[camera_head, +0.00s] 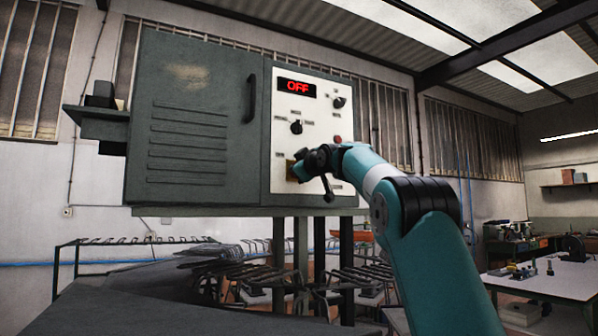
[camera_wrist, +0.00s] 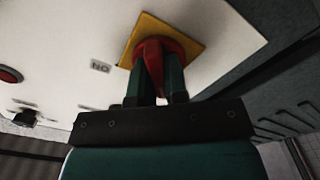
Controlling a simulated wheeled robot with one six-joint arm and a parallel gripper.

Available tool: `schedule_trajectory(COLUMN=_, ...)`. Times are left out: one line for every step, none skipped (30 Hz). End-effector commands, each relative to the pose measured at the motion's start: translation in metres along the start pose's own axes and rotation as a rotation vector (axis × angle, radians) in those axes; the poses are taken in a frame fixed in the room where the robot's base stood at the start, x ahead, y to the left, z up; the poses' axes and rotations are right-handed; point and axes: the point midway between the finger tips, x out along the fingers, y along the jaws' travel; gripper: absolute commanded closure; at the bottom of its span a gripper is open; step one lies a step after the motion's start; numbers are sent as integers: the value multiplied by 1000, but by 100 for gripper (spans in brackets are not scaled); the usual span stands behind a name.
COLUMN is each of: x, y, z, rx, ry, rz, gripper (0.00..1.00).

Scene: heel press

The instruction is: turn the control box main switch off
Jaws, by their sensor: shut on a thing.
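The control box (camera_head: 190,120) is a grey cabinet with a white panel on its right part. Its display (camera_head: 296,87) reads OFF in red. The main switch is a red rotary handle (camera_wrist: 155,58) on a yellow plate (camera_wrist: 190,38) in the wrist view. A label (camera_wrist: 100,67) beside the plate shows in the wrist view, upside down.
Black knobs (camera_head: 296,127) and (camera_head: 339,102), and a red button (camera_head: 337,140), sit on the panel close to my gripper. The cabinet door has a dark handle (camera_head: 250,98). A dark table (camera_head: 150,300) stands below, and a work table (camera_head: 550,283) stands at right.

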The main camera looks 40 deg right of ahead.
Motion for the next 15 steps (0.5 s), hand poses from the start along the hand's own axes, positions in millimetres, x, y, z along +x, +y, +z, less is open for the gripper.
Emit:
schedule_trajectory(x=0, y=-1, z=1, rx=-18, ry=-2, rz=-1, gripper=100)
schedule_trajectory(x=0, y=-1, z=1, rx=-29, ry=-2, rz=-2, gripper=100)
schedule_trajectory(x=0, y=-1, z=1, rx=-42, ry=-2, rz=-2, gripper=100)
schedule_trajectory(x=0, y=-1, z=1, rx=-50, ry=-2, rz=-2, gripper=100)
schedule_trajectory(x=0, y=-1, z=1, rx=-58, ry=-2, rz=-2, gripper=100)
schedule_trajectory(x=0, y=-1, z=1, rx=-67, ry=-2, rz=-2, gripper=100)
schedule_trajectory(x=0, y=-1, z=1, rx=-72, ry=-2, rz=-2, gripper=100)
schedule_trajectory(x=0, y=-1, z=1, rx=-76, ry=-2, rz=-2, gripper=100)
schedule_trajectory(x=0, y=-1, z=1, rx=-81, ry=-2, rz=-2, gripper=100)
schedule_trajectory(x=0, y=-1, z=1, rx=-84, ry=-2, rz=-2, gripper=100)
schedule_trajectory(x=0, y=-1, z=1, rx=-87, ry=-2, rz=-2, gripper=100)
schedule_trajectory(x=0, y=-1, z=1, rx=-89, ry=-2, rz=-2, gripper=100)
schedule_trajectory(x=0, y=-1, z=1, rx=-90, ry=-2, rz=-2, gripper=100)
schedule_trajectory(x=0, y=-1, z=1, rx=-91, ry=-2, rz=-2, gripper=100)
schedule_trajectory(x=0, y=-1, z=1, rx=-92, ry=-2, rz=-2, gripper=100)
